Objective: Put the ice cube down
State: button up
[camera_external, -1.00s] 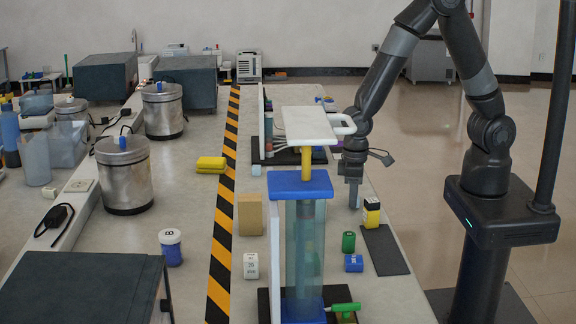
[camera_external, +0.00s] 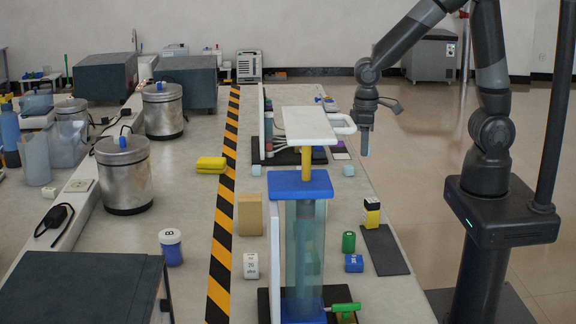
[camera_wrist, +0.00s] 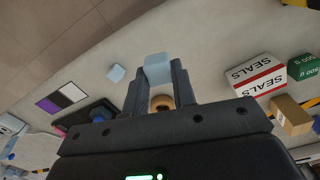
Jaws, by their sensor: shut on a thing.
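My gripper (camera_external: 365,152) is raised above the right edge of the bench in the external view, fingers pointing down. In the wrist view, my gripper (camera_wrist: 158,82) is shut on a pale blue ice cube (camera_wrist: 157,66) at its fingertips. I cannot make out the held cube clearly in the external view. A second pale blue cube (camera_wrist: 116,73) lies on the bench, left of the fingers in the wrist view; a pale cube (camera_external: 348,170) also shows near the bench's right edge in the external view. An orange-brown round thing (camera_wrist: 161,102) shows between the fingers.
A blue-topped clear column (camera_external: 302,240) with a white-handled plate (camera_external: 308,126) stands left of the gripper. A yellow-black block (camera_external: 371,212), dark mat (camera_external: 385,250), green can (camera_external: 348,242) and blue block (camera_external: 354,263) are nearer. Bare bench lies between cube and mat.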

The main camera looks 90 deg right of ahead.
jog(key=w+a+r+n, duration=0.3)
jog(key=w+r, duration=0.3)
jog(key=w, duration=0.6)
jog(key=w+a+f, duration=0.1)
jog(key=a+f, duration=0.1)
jog(key=a, duration=0.1)
jog(key=w+a+f, duration=0.2)
jog(key=a, duration=0.2)
jog(key=w+a+f, duration=0.1)
jog(key=a+f, duration=0.1)
jog(key=a, duration=0.2)
jog(key=shift+w+f, duration=0.25)
jog(key=shift+f, duration=0.05)
jog(key=shift+a+f, duration=0.1)
jog(key=shift+a, duration=0.05)
jog(key=shift+f, duration=1.95)
jog(key=shift+f, duration=0.15)
jog(key=o, duration=1)
jog(key=shift+c, duration=0.2)
